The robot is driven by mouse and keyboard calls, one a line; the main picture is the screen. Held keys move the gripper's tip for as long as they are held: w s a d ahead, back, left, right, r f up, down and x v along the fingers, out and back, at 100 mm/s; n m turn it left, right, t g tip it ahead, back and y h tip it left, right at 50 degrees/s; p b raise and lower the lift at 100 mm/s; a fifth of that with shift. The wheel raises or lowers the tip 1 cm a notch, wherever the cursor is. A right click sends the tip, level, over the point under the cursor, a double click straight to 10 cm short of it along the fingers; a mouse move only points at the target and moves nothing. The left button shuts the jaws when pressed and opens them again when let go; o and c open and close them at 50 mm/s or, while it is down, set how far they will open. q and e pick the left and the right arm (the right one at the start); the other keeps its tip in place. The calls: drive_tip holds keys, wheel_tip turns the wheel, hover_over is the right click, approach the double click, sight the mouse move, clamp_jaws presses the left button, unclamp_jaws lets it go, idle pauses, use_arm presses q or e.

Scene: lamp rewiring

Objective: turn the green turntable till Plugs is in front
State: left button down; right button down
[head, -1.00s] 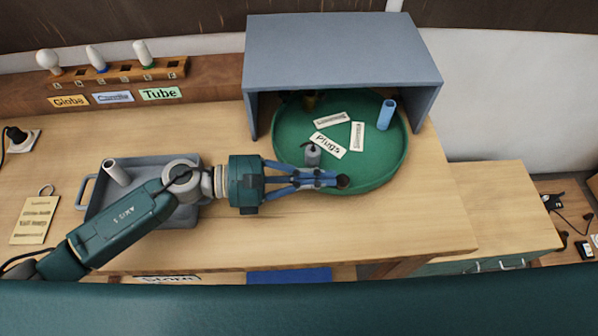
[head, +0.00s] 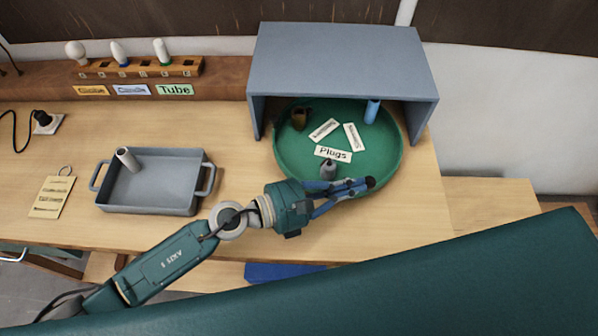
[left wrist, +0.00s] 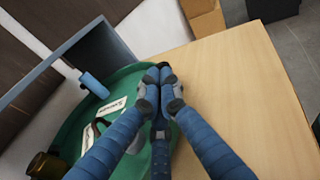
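The green turntable (head: 290,165) stands partly under a grey shelf. Three white labels lie on it. The Plugs label (head: 333,153) is at the front of the label group, nearly level and readable. A small grey item (head: 328,169) stands just in front of it. A brown jar (head: 299,118) is at the left and a blue cup (head: 373,110) at the back right. My left gripper (head: 370,183) lies over the front right rim, fingertips together; whether it touches the rim is unclear. In the left wrist view the fingertips (left wrist: 160,76) also meet, with nothing visible between them. My right gripper is not in view.
The grey shelf (head: 340,55) covers the turntable's back. A grey tray (head: 150,190) with a pale cylinder (head: 127,159) stands left. A bulb rack (head: 140,68) is at the back left. The table between tray and turntable is clear.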

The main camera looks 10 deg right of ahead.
sight(367, 184)
use_arm(q)
drive_tip(key=shift+s+r+p+x, duration=0.1)
drive_tip(key=shift+s+p+x, duration=0.05)
drive_tip(key=shift+x, duration=0.7)
drive_tip(key=shift+s+r+p+x, duration=0.1)
drive_tip(key=shift+r+p+x, duration=0.05)
drive_tip(key=shift+x, duration=0.7)
drive_tip(key=shift+d, duration=0.2)
drive_tip(key=shift+a, duration=0.1)
